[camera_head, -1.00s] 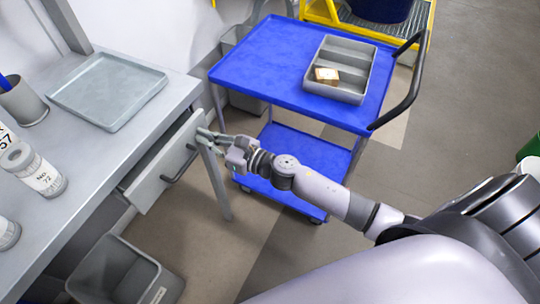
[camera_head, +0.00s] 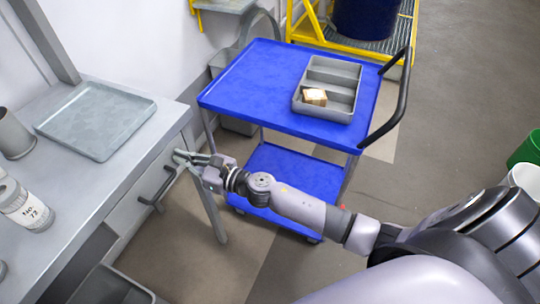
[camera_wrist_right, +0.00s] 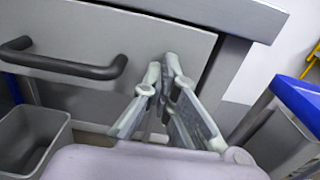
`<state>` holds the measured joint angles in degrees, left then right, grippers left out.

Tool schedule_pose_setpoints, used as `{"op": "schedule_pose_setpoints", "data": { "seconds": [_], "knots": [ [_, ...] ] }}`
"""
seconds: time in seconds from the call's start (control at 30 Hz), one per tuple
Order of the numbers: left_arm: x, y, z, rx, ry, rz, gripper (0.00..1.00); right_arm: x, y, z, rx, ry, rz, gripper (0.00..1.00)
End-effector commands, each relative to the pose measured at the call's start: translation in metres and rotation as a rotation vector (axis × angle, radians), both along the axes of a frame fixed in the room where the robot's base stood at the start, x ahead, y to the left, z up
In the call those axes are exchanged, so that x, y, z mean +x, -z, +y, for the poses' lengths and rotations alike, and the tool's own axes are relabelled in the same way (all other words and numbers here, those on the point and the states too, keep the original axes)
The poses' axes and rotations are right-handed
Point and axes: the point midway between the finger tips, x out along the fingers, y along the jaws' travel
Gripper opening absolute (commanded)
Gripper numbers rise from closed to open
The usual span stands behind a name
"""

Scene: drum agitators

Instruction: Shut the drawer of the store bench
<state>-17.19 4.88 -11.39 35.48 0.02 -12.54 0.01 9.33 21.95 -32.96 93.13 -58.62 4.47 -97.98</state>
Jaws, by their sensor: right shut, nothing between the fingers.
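The store bench (camera_head: 62,240) stands at the left, with its grey drawer front (camera_head: 128,208) under the top's edge. The front looks about flush with the bench, with no clear opening above it. In the right wrist view the drawer front (camera_wrist_right: 70,28) fills the upper left, with its dark bar handle (camera_wrist_right: 65,66). My right gripper (camera_head: 180,157) is shut and empty, its fingertips at the right end of the front, beside the handle. In the right wrist view the fingertips (camera_wrist_right: 163,72) appear to touch the front; exact contact is unclear. My left gripper is out of view.
A blue trolley (camera_head: 250,85) with a grey divided tray (camera_head: 328,112) stands right of the bench. A grey bin (camera_wrist_right: 30,145) is below the drawer. A flat tray (camera_head: 95,120) and containers sit on the bench top. Floor is open at front centre.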

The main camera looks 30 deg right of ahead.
Motion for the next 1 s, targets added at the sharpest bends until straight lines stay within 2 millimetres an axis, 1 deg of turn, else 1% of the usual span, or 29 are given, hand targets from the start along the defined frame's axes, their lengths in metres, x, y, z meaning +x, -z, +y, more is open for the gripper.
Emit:
{"op": "schedule_pose_setpoints", "data": {
  "seconds": [0.03,0.1,0.23,0.5,0.7,0.83,1.0],
  "knots": [
    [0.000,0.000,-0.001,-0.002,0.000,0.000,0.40,0.003,-0.006,0.000,0.005,0.003,-0.009,0.00],
    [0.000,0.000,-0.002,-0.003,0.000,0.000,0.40,0.001,-0.006,-0.001,0.005,0.003,-0.009,0.00],
    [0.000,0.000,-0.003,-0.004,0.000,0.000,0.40,-0.012,-0.004,-0.010,0.004,0.003,-0.006,0.00],
    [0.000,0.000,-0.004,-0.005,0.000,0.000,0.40,-0.061,-0.001,-0.044,0.003,0.002,-0.001,0.00],
    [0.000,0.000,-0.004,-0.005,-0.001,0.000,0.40,-0.088,-0.001,-0.064,0.003,0.002,-0.003,0.00],
    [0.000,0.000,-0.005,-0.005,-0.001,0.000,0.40,-0.097,-0.001,-0.071,0.004,0.002,-0.003,0.00],
    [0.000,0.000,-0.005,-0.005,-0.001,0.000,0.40,-0.101,-0.002,-0.073,0.002,0.002,-0.005,0.00]
  ]
}}
